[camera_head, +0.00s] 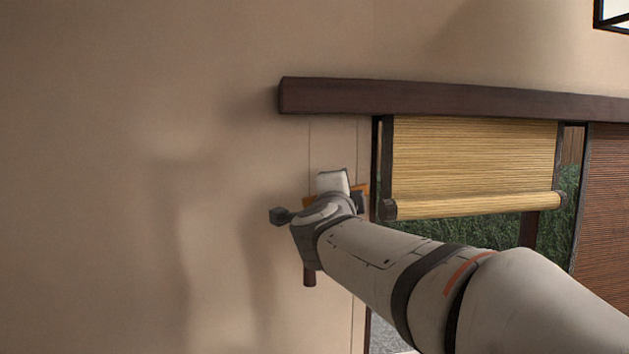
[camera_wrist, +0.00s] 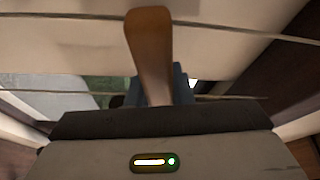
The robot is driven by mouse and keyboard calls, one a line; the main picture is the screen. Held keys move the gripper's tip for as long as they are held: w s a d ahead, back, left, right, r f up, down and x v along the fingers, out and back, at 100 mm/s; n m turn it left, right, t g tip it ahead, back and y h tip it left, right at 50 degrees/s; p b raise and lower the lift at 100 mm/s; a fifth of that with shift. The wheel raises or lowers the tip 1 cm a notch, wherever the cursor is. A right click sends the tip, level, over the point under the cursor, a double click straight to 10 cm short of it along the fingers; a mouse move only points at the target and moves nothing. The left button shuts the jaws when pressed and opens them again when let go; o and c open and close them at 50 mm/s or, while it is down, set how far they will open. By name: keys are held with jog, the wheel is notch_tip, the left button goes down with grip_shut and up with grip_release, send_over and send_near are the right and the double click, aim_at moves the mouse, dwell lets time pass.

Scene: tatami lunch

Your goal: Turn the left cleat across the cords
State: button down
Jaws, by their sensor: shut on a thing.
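The left cleat (camera_wrist: 150,50) is a brown wooden piece seen close up in the wrist view. It stands upright in that picture, and its near end goes down between the jaws of my gripper (camera_wrist: 158,95), which is shut on it. Two thin cords (camera_wrist: 235,32) run sideways there, and the cleat lies across them. In the head view my gripper (camera_head: 334,190) is at the wall left of the window. Orange-brown ends of the cleat (camera_head: 361,189) show beside it, level across the hanging cords (camera_head: 309,150); its middle is hidden.
A dark wooden rail (camera_head: 450,99) runs above. A partly rolled bamboo blind (camera_head: 475,160) hangs right of my gripper, with a darker reddish blind (camera_head: 603,205) farther right. A dark red pull (camera_head: 309,277) hangs below my wrist. The wall to the left is bare.

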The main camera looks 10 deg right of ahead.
jog(key=shift+f+m+g+p, duration=0.15)
jog(key=shift+m+g+p, duration=0.35)
jog(key=shift+m, duration=0.5)
jog(key=shift+f, duration=0.1)
jog(key=c, duration=1.3)
grip_release()
jog(key=v, duration=0.7)
jog(key=shift+s+a+b, duration=0.1)
jog(key=shift+s+b, duration=0.2)
jog(key=shift+s, duration=0.1)
